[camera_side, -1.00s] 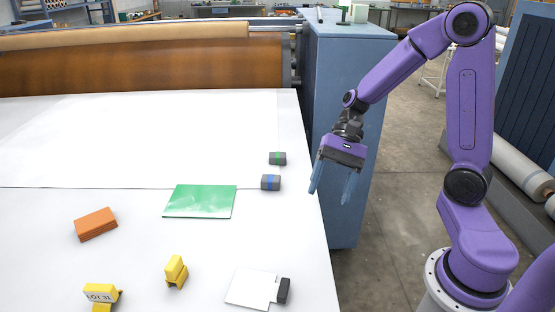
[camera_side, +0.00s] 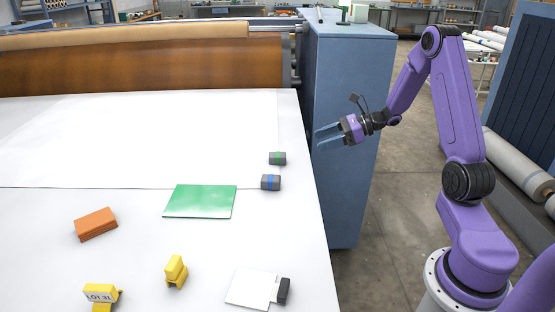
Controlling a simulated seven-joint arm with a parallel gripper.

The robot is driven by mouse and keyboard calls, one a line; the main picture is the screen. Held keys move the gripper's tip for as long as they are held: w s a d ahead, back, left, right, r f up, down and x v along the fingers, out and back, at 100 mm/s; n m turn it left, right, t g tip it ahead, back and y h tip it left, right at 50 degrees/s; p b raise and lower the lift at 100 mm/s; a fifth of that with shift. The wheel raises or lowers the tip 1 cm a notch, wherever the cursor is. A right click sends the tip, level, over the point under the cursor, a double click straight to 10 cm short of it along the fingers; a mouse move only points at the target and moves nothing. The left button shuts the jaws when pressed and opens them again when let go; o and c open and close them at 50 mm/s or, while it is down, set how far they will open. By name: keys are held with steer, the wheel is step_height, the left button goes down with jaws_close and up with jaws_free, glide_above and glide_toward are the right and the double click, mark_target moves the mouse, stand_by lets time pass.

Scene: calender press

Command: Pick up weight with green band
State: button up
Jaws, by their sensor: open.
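The weight with the green band (camera_side: 278,158) is a small dark grey block near the right edge of the white table. A similar weight with a blue band (camera_side: 270,182) lies just in front of it, a small gap apart. My gripper (camera_side: 319,136) is open and empty, to the right of and higher in the picture than the green-banded weight. Its blue fingers point left toward the table and stand apart from both weights.
The white table (camera_side: 140,250) holds a green sheet (camera_side: 200,201), an orange block (camera_side: 96,224), yellow pieces (camera_side: 176,271) and a white card with a dark block (camera_side: 283,290). A blue cabinet (camera_side: 345,200) stands right of the table. Behind is a brown roller (camera_side: 140,66).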

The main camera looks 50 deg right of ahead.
glide_toward(281, 155)
steer(key=x, duration=0.4)
steer(key=shift+w+a, duration=0.15)
steer(key=shift+a, duration=0.05)
steer(key=shift+f+x, duration=0.1)
steer(key=shift+x, duration=1.2)
steer(key=shift+f+x, duration=0.15)
steer(key=shift+x, duration=1.2)
steer(key=shift+d, duration=0.2)
steer(key=shift+r, duration=0.1)
jaws_close()
